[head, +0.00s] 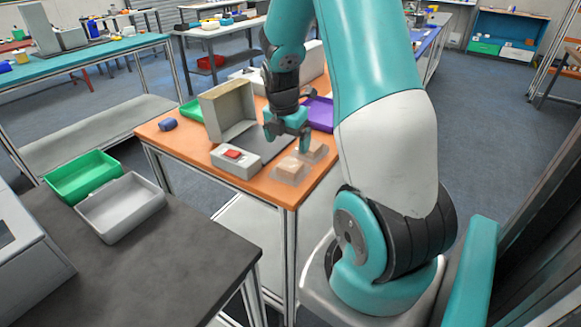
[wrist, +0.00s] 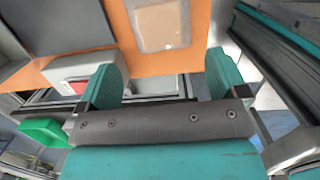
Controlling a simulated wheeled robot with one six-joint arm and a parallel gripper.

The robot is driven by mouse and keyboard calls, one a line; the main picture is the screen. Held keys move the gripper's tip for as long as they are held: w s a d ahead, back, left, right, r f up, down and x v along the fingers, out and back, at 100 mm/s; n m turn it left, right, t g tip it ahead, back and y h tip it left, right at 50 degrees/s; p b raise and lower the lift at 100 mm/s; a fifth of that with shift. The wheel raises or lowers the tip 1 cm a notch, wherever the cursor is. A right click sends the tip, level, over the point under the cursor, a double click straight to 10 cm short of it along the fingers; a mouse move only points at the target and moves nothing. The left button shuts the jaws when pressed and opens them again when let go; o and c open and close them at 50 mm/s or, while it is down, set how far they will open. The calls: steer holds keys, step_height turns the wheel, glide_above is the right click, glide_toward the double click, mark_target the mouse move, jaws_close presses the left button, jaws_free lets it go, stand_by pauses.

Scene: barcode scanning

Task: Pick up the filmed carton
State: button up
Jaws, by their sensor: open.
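Two small tan cartons are on the orange table near its right edge in the head view. The front carton (head: 292,168) has a pale, see-through border like film, so I take it as the filmed carton. The other carton (head: 315,151) is just behind it, partly hidden by my gripper. My gripper (head: 288,138) is open and empty, pointing down above the table, a little behind and above the cartons. In the wrist view, a carton with a pale filmy edge (wrist: 160,25) lies beyond the open fingers (wrist: 165,80), apart from them.
A grey box with a red button (head: 235,160) stands left of the cartons, with a beige open housing (head: 228,110) behind it. A dark mat (head: 268,142), a purple tray (head: 320,114) and a blue object (head: 168,125) share the orange table (head: 190,150). Its front-left corner is clear.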

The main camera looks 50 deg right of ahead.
mark_target(290, 164)
steer(key=f, duration=0.3)
steer(key=d+f+p, duration=0.1)
steer(key=f, duration=0.5)
steer(key=shift+d+f+p, duration=0.15)
steer(key=shift+p, duration=0.2)
steer(key=shift+w, duration=0.1)
steer(key=c, duration=1.1)
